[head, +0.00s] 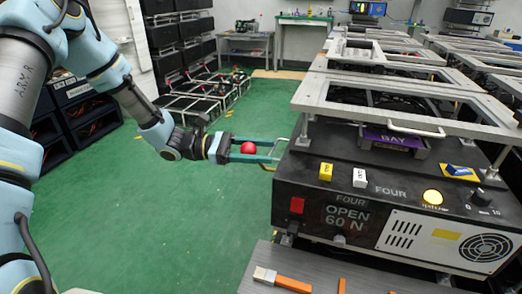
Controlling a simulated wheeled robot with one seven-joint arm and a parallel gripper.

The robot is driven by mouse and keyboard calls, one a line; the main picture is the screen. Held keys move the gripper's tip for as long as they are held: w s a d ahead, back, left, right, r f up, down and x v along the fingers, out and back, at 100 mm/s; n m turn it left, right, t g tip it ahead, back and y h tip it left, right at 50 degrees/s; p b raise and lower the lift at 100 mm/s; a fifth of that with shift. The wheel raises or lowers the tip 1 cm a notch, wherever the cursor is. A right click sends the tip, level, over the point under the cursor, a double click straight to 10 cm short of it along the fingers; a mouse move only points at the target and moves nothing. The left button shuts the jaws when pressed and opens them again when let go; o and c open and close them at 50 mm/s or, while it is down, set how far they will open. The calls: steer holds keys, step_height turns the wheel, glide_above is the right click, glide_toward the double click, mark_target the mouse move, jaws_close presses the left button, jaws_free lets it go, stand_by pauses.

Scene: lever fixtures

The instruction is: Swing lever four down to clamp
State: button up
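Fixture four (400,215) is a dark box at the right, with "FOUR" on its front. Its small display (346,216) reads "OPEN 60 N". A red ball knob (248,148) sits off the box's left side, and a pale metal bar (281,152) shows at the box's left edge. I cannot clearly see how the knob joins the bar. My gripper (254,150) reaches in from the left with its teal fingers on both sides of the red knob. Whether the fingers press on the knob or stand clear of it is unclear.
A metal frame with a handle (416,130) lies on top of the box, and more such fixtures stand behind. A grey bench (250,284) with orange-handled tools is in front. Green floor (140,220) is free at the left. Dark racks (85,118) stand farther back.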

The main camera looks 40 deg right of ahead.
jaws_close()
steer(key=shift+a+f, duration=0.1)
steer(key=shift+f, duration=0.05)
stand_by(0.5)
steer(key=s+a+f+m+g+b, duration=0.1)
steer(key=s+a+f+m+b, duration=0.1)
steer(key=f+m+b, duration=0.4)
steer(key=s+a+f+m+g+b, duration=0.1)
steer(key=a+f+m+b, duration=0.3)
steer(key=f, duration=0.6)
steer(key=shift+s+f+m+b, duration=0.35)
steer(key=shift+s+m+b, duration=0.15)
steer(key=shift+m+b, duration=0.45)
steer(key=shift+a+f, duration=0.1)
